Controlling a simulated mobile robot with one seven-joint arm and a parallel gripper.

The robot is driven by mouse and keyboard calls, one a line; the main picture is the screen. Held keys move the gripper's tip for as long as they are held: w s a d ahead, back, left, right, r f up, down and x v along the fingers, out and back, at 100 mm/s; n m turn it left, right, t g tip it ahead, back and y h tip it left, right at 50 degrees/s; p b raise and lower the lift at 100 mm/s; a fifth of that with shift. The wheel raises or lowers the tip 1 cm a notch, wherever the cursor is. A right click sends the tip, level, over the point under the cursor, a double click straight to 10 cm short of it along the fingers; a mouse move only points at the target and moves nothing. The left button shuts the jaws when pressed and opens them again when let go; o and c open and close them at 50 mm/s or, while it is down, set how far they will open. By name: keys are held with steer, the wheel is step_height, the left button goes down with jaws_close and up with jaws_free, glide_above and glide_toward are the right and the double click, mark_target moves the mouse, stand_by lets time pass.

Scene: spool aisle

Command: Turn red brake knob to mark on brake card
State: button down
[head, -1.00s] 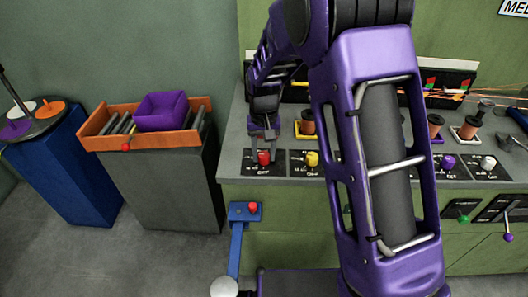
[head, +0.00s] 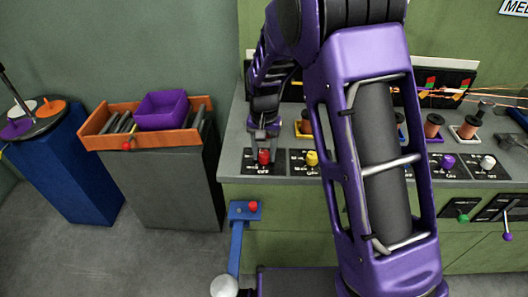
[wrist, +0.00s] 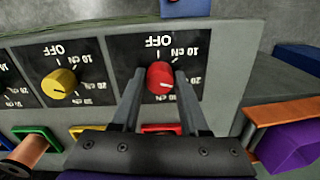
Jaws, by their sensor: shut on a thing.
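The red brake knob (head: 264,157) sits on the leftmost black dial plate at the bench's front. In the wrist view the red knob (wrist: 160,76) stands between my two fingers, and its white pointer line faces the lower edge. The dial plate (wrist: 128,55) carries OFF and 10, 20 and 30 cN marks, partly covered by my fingers. My gripper (head: 264,137) comes down from above and is shut on the red knob; its fingers flank it in the wrist view (wrist: 160,88). I cannot make out a brake card; my arm hides part of the bench and back board.
A yellow knob (head: 312,158) stands close beside the red one. Purple (head: 448,161) and white knobs (head: 488,162) are further right. Spools stand behind. An orange tray (head: 91,128) with a purple bin (head: 162,110) is left. A blue post with a red button (head: 253,206) stands in front.

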mark_target(264, 154)
steer(key=shift+c, duration=2.1)
jaws_free()
steer(key=shift+r, duration=0.1)
step_height(264, 154, up, 17)
steer(key=p, duration=0.1)
steer(key=shift+r+p, duration=0.15)
steer(key=shift+p, duration=0.2)
